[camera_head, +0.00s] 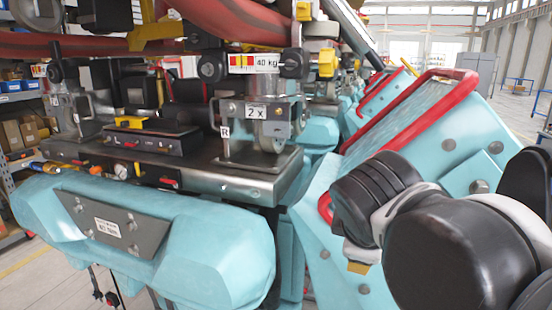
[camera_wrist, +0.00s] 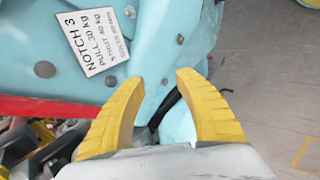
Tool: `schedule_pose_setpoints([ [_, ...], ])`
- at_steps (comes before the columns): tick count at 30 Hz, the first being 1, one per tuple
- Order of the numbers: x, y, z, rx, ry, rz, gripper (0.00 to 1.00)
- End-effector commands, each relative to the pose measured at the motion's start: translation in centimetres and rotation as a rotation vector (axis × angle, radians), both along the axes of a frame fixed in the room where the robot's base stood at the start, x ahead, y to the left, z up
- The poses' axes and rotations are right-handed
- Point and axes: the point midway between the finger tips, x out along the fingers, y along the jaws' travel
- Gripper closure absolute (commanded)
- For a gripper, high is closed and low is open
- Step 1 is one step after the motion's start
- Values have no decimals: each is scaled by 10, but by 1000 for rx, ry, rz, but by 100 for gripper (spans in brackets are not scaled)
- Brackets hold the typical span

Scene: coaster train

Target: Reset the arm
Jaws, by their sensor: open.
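My gripper (camera_wrist: 158,98) shows in the wrist view with its two yellow fingers spread apart and nothing between them. Beyond the fingertips is a turquoise body panel (camera_wrist: 170,40) with a white label (camera_wrist: 96,38) reading "NOTCH 3". I cannot tell whether the fingers touch the panel. In the head view my arm (camera_head: 440,240), black and white, reaches in from the right in front of the turquoise car side (camera_head: 420,115). The fingers are mostly hidden there; only a small yellow piece (camera_head: 358,267) shows below the arm.
A turquoise coaster car front (camera_head: 180,240) with a dark metal deck (camera_head: 230,180) stands at left. Red bars (camera_head: 460,76) edge the turquoise side near my arm. Shelves with boxes (camera_head: 20,130) stand at far left. Open floor (camera_wrist: 285,60) shows at right in the wrist view.

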Motion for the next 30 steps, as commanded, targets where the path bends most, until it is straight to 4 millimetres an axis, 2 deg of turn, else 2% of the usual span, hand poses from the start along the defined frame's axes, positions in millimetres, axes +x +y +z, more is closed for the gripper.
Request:
schedule_pose_setpoints([
  [1, -11, -10, -56, 88, -8, -88, 60],
  [3, -25, -18, -106, 221, -20, -215, 60],
  [9, -62, -33, -239, 584, -58, -573, 60],
  [12, -76, -36, -286, 727, -75, -715, 60],
  [15, -85, -37, -316, 828, -86, -816, 60],
  [18, -89, -37, -330, 883, -91, -872, 60],
  [30, -90, -38, -332, 897, -93, -886, 60],
])
